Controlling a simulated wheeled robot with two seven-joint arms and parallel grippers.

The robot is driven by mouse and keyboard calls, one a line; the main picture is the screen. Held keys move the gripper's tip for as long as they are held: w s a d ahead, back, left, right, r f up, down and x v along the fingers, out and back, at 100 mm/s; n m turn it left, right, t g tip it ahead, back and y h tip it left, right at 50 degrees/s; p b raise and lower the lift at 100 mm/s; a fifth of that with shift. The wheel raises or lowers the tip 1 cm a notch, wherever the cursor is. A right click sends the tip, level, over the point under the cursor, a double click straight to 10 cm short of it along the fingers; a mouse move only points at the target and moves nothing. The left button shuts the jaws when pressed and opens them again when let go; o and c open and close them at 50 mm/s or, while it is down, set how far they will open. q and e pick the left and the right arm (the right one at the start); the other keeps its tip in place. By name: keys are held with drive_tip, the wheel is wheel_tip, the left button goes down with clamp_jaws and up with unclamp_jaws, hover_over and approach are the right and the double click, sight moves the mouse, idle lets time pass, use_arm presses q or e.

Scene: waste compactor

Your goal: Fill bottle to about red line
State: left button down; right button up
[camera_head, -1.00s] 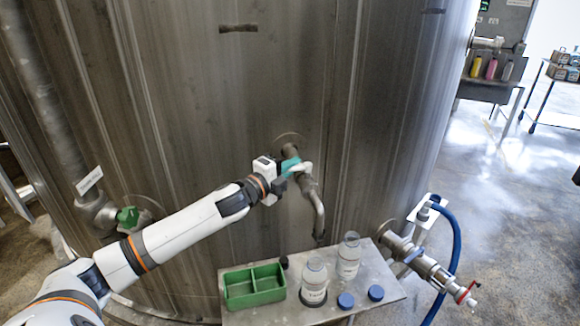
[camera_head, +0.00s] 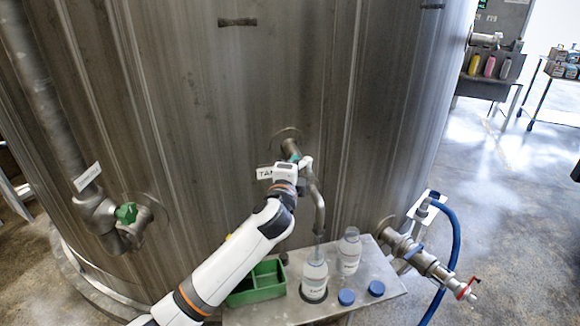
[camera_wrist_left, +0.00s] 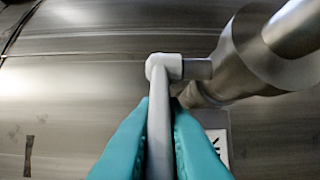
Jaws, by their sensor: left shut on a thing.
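My left gripper (camera_head: 298,162) is at the tap on the steel tank, its teal fingers shut on the tap's grey valve handle. In the left wrist view the handle (camera_wrist_left: 159,120) lies between the fingers. The curved spout (camera_head: 319,212) hangs down right of the gripper. A clear bottle with a white label (camera_head: 314,280) stands upright on a dark ring under the spout. A faint pale streak, apparently liquid, shows between spout and bottle mouth. A second clear labelled bottle (camera_head: 348,254) stands behind right. I cannot make out a red line or the liquid level. My right gripper is out of view.
The metal shelf (camera_head: 330,310) also carries two blue caps (camera_head: 346,297) and a green divided tray (camera_head: 268,290), partly hidden by my left arm. A valve with a red handle (camera_head: 465,288) and a blue hose (camera_head: 456,240) are on the right. Another green valve (camera_head: 126,213) is on the left.

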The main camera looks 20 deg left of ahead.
use_arm(q)
drive_tip(key=shift+y, duration=0.3)
drive_tip(key=c, duration=1.5)
unclamp_jaws()
drive_tip(key=b+v, duration=0.2)
drive_tip(key=v, duration=1)
